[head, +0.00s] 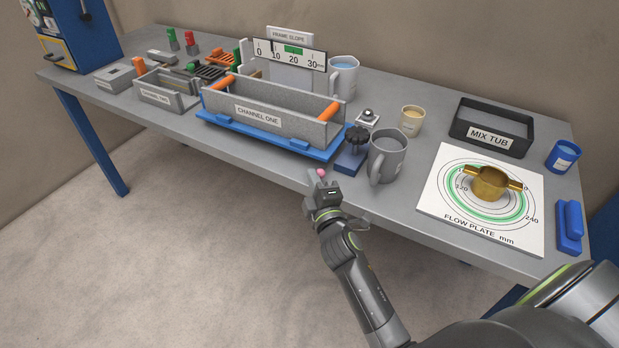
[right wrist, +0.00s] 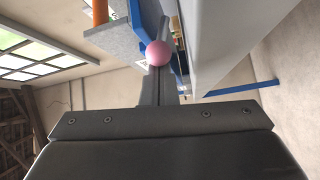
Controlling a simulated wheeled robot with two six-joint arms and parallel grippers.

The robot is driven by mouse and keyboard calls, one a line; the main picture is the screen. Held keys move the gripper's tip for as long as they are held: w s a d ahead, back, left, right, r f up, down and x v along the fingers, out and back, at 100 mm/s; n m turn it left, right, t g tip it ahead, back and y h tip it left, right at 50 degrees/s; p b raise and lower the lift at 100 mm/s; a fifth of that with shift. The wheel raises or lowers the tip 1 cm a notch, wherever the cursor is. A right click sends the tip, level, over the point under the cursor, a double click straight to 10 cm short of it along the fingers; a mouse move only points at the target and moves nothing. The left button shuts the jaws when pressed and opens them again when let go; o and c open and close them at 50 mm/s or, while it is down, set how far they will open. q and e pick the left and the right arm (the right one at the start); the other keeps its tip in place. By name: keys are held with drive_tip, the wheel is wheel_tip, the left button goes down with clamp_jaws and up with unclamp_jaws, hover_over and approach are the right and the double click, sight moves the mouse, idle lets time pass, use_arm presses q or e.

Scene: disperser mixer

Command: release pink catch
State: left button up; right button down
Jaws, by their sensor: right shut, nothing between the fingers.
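The pink catch (head: 321,172) is a small pink ball at the front edge of the bench, before the blue tray under the Channel One trough (head: 262,108). My right gripper (head: 314,182) is shut and empty, with its tips right beside the catch at the bench edge. In the right wrist view the pink ball (right wrist: 158,53) shows at the tips of the shut fingers (right wrist: 159,86). I cannot tell whether they touch it. What the catch is mounted on is mostly hidden. My left gripper is out of view.
A blue stand with a black knob (head: 356,138) and a grey mug (head: 388,157) stand just right of the catch. The flow plate (head: 440,205) with a brass ring lies further right. The floor before the bench is clear.

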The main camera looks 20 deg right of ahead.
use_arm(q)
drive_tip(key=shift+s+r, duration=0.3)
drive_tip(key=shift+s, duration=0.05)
use_arm(e)
drive_tip(key=shift+s+d, duration=0.2)
drive_tip(key=shift+s, duration=0.05)
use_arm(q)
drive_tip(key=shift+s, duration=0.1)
use_arm(e)
drive_tip(key=shift+s+d, duration=0.6)
drive_tip(key=shift+d, duration=0.2)
